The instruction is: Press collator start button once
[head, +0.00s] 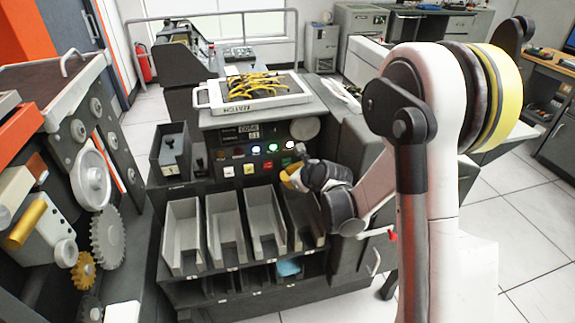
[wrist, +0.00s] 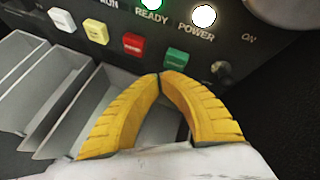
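The collator's dark control panel (head: 260,135) faces me, with a row of square buttons below a row of lamps. In the wrist view the buttons are white (wrist: 62,19), yellow (wrist: 96,31), red (wrist: 134,44) and green (wrist: 177,57); I cannot read a start label on any of them. The yellow fingers of my gripper (wrist: 161,75) meet at the tips with nothing between them. The tips are just below and left of the green button in the picture; I cannot tell whether they touch it. In the head view my gripper (head: 287,176) is at the panel's lower right.
The READY (wrist: 152,2) and POWER (wrist: 204,15) lamps are lit. A dark knob (wrist: 221,70) is right of the green button. Grey card bins (head: 226,232) stand below the panel. A tray of yellow cables (head: 212,100) lies on top.

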